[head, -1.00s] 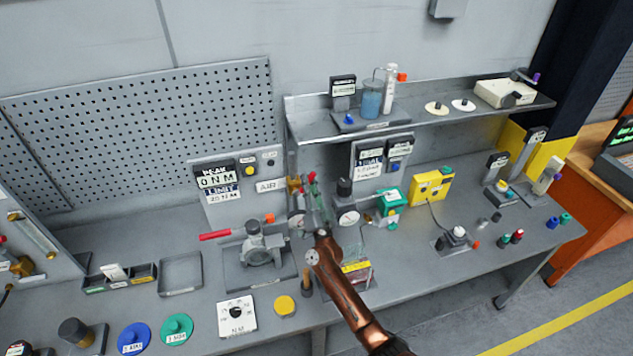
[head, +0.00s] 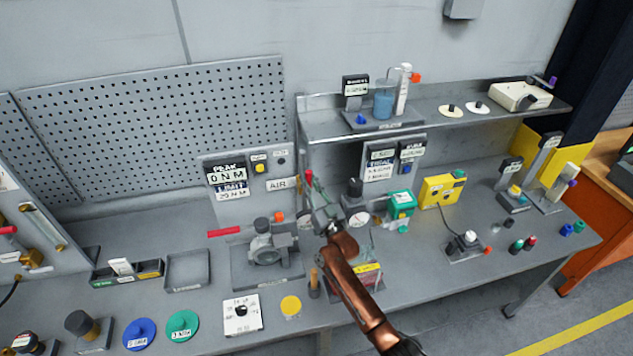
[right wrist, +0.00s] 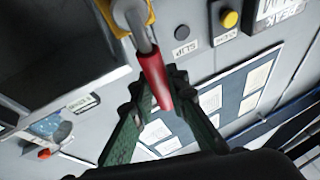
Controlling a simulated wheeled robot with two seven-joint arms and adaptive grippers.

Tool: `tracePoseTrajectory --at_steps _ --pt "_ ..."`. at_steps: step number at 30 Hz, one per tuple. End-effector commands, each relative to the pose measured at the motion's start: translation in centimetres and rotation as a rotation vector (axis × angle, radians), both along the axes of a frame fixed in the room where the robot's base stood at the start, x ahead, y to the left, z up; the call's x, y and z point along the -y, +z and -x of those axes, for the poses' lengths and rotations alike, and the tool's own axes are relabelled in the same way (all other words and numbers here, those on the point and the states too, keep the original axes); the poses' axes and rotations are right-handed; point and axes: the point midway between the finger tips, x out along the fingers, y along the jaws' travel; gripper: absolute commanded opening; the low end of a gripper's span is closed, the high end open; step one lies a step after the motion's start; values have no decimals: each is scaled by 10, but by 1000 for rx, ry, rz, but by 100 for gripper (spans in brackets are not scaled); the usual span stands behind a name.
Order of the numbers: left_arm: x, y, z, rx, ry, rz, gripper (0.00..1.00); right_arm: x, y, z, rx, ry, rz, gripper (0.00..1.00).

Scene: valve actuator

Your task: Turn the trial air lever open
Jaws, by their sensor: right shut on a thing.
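The trial air lever has a red handle (right wrist: 157,82) on a metal stem with a yellow-brass fitting (right wrist: 133,14) in the right wrist view. Its red tip (head: 309,178) also shows in the head view, just right of the AIR label (head: 277,184). My right gripper (right wrist: 150,100) has its green fingers on both sides of the handle and is shut on it. In the head view the right gripper (head: 318,212) is small and partly merges with the things behind it. The lever's pivot is hard to make out there. My left gripper is not in view.
A valve fixture (head: 267,245) with a separate red bar (head: 223,232) stands left of my right arm. A gauge (head: 358,219) and a green box (head: 401,204) stand close on the right. The shelf (head: 430,115) overhangs behind. A panel with a yellow button (right wrist: 229,19) is near the lever.

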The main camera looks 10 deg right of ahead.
Motion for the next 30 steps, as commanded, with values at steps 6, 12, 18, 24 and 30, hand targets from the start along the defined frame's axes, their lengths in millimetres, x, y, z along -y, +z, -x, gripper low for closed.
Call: tracePoseTrajectory --at_steps 6,12,18,24,30 --pt "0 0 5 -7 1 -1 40 -1 1 0 1 2 0 0" --pt "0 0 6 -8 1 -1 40 -1 1 0 1 0 -1 21" --pt "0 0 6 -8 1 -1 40 0 1 0 0 -1 -2 33" --pt "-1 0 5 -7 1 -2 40 0 0 0 0 -1 -2 33" --pt "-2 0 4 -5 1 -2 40 5 -7 12 -2 -1 -2 33"
